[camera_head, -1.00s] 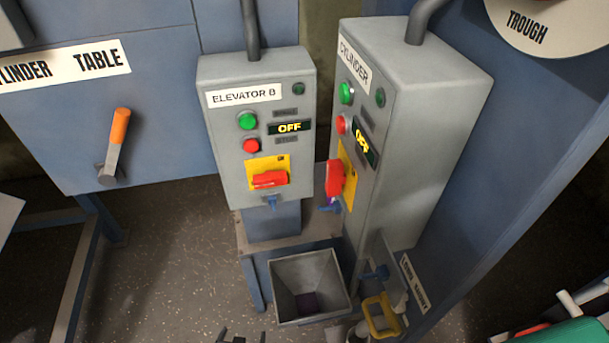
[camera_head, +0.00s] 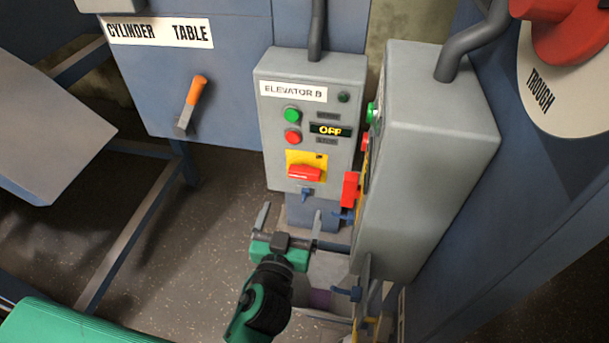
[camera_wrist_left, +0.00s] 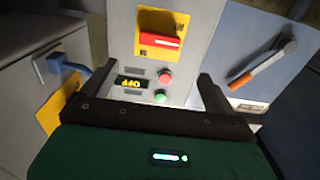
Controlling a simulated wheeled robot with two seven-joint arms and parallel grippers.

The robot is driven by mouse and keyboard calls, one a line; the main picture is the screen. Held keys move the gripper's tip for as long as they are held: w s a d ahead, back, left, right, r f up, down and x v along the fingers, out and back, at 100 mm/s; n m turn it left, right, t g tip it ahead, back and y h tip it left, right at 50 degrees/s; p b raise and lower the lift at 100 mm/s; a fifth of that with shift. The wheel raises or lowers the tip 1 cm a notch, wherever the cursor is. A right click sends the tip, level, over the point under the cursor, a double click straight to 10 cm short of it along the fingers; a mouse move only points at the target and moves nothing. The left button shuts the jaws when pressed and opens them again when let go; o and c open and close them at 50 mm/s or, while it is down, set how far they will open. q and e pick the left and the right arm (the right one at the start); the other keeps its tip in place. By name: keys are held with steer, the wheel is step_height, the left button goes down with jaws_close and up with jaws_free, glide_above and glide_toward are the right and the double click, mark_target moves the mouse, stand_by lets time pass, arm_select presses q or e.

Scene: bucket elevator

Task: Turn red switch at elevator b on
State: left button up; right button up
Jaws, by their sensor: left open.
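The elevator B panel (camera_head: 275,160) is a grey box whose display reads OFF. Its red rotary switch (camera_head: 305,173) lies about horizontal on a yellow plate (camera_head: 294,158), below a green button (camera_head: 291,115) and a red button (camera_head: 292,136). My left gripper (camera_head: 290,219) is open and empty, below and in front of the panel, apart from the switch. In the left wrist view the panel appears upside down, with the red switch (camera_wrist_left: 161,40) at the top, between and beyond the two fingers (camera_wrist_left: 146,80). My right gripper is not in view.
The grey cylinder box (camera_head: 430,150) stands close on the right, with its own red switch (camera_head: 350,188). A grey bin (camera_head: 330,268) sits below the panels, partly hidden by my gripper. The cylinder table cabinet (camera_head: 235,75) has an orange-handled lever (camera_head: 195,92).

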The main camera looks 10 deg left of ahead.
mark_target(304, 175)
arm_select(q)
steer(key=w+p, duration=0.3)
steer(key=w, duration=0.6)
steer(key=shift+w+r+p, duration=0.1)
steer(key=shift+w+p, duration=0.25)
steer(key=shift+p, duration=0.05)
steer(key=shift+w, duration=0.75)
steer(key=c, duration=1)
